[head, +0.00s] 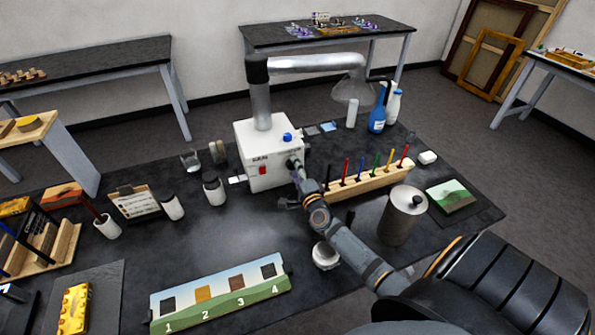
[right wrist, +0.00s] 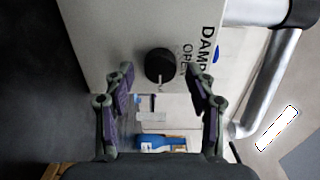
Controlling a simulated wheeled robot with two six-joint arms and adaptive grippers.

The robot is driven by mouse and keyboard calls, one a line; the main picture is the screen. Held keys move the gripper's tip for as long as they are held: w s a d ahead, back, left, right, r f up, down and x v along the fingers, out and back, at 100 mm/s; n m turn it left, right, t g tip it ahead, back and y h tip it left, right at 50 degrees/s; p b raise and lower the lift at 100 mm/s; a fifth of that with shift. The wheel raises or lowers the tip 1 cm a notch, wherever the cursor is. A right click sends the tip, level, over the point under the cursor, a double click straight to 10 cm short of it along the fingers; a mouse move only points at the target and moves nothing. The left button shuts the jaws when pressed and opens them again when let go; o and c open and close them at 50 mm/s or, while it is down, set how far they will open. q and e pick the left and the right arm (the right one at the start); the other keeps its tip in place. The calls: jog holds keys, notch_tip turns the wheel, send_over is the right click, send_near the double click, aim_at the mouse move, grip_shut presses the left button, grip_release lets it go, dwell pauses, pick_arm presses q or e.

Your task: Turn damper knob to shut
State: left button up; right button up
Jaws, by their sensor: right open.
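A white box (head: 268,151) stands on the dark table in the head view. In the right wrist view, its panel carries a round black damper knob (right wrist: 160,66) with a pale pointer mark toward the picture's bottom. Printed lettering, partly readable as "DAMP" and "OPE", lies right of the knob. My right gripper (head: 296,176) is at the box's right side. In the right wrist view its open fingers (right wrist: 161,84) stand left and right of the knob, with visible gaps and nothing between them gripped. In the head view the knob is largely hidden by the gripper. My left gripper is not in view.
A metal duct (head: 310,64) rises from the box and bends right to a hood. A wooden rack (head: 368,181) of coloured tools and a metal canister (head: 402,218) stand near my right arm. A numbered swatch board (head: 220,290) lies at the front.

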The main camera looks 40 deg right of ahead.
jog(key=v, duration=1.1)
jog(key=shift+s, duration=0.4)
jog(key=shift+f, duration=0.1)
